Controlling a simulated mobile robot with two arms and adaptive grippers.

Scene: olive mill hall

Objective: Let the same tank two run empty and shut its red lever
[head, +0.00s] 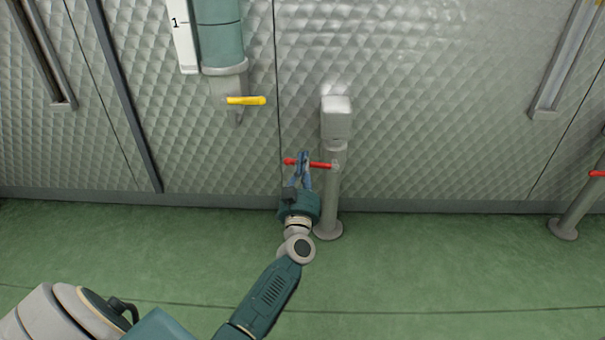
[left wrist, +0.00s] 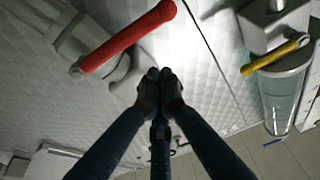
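A red lever (head: 320,165) lies roughly level on a grey floor post (head: 329,195) with a box-like head, in front of the steel wall. My left gripper (head: 303,156) is at this lever in the head view, its fingers overlapping the lever's left part. In the left wrist view the fingertips (left wrist: 160,75) are together with nothing seen between them. There the red lever (left wrist: 125,40) passes above and to the left of the fingertips, apart in the picture; whether they touch I cannot tell. No tank number shows on this post. My right gripper is not in view.
A yellow lever (head: 245,100) sits below a teal cylinder (head: 219,35) with a white scale strip marked 1 (head: 184,30). Another red lever (head: 597,173) on a post (head: 578,205) is at the right edge. The green floor (head: 430,260) is clear.

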